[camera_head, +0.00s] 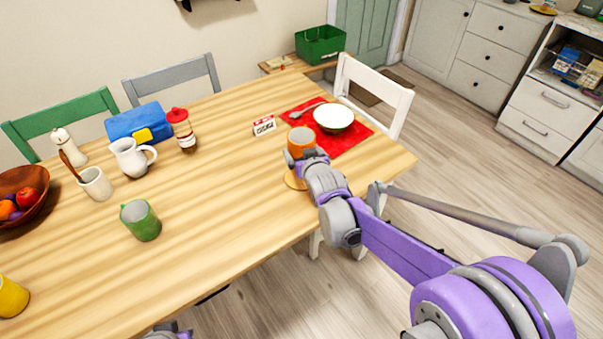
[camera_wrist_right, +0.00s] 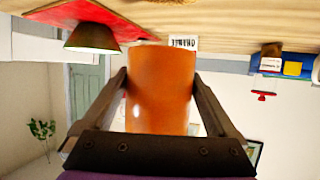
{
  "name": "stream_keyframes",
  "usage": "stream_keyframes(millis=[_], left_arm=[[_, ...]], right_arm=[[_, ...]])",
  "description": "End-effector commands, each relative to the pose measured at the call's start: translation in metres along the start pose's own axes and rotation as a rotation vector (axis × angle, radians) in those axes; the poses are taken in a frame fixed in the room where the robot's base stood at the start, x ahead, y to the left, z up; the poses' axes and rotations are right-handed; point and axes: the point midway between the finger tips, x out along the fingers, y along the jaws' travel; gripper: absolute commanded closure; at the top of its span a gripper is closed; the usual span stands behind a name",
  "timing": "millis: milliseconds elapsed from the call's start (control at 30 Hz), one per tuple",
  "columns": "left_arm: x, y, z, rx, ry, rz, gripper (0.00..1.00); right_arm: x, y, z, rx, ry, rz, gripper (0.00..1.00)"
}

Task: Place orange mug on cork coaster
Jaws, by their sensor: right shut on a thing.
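The orange mug (camera_head: 299,138) is near the right end of the wooden table, in front of the red mat. My right gripper (camera_head: 311,157) is shut on it. In the right wrist view the mug (camera_wrist_right: 160,90) sits between the two fingers (camera_wrist_right: 160,100) and hides part of the table. The round cork coaster (camera_head: 292,181) lies on the table just below the mug in the head view, partly covered by my right wrist. The mug appears above and behind the coaster; the exact gap is hidden. Only a scrap of my left arm shows at the bottom edge.
A red mat (camera_head: 345,141) with a white bowl (camera_head: 334,118) and a spoon lies behind the mug. A small sign card (camera_head: 264,126) stands to its left. A green mug (camera_head: 141,221) and a white pitcher (camera_head: 128,158) are further left. The table between is clear.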

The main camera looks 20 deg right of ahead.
Motion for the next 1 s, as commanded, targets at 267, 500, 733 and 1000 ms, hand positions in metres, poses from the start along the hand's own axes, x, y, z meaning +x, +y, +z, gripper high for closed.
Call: stream_keyframes(millis=[267, 500, 733, 1000], left_arm=[[0.008, 0.000, 0.004, 0.000, -0.003, 0.000, 1.00], [0.017, 0.000, 0.007, 0.000, -0.006, 0.000, 1.00], [0.017, 0.000, 0.007, 0.000, -0.006, 0.000, 1.00], [0.019, 0.000, 0.008, 0.000, -0.007, 0.000, 1.00]], right_arm=[[0.013, 0.000, 0.031, 0.000, 0.001, 0.000, 0.81], [0.025, 0.001, 0.060, 0.000, 0.001, 0.000, 0.81], [0.025, 0.001, 0.062, 0.000, 0.001, 0.000, 0.81], [0.027, 0.001, 0.066, 0.000, 0.000, 0.000, 0.00]])
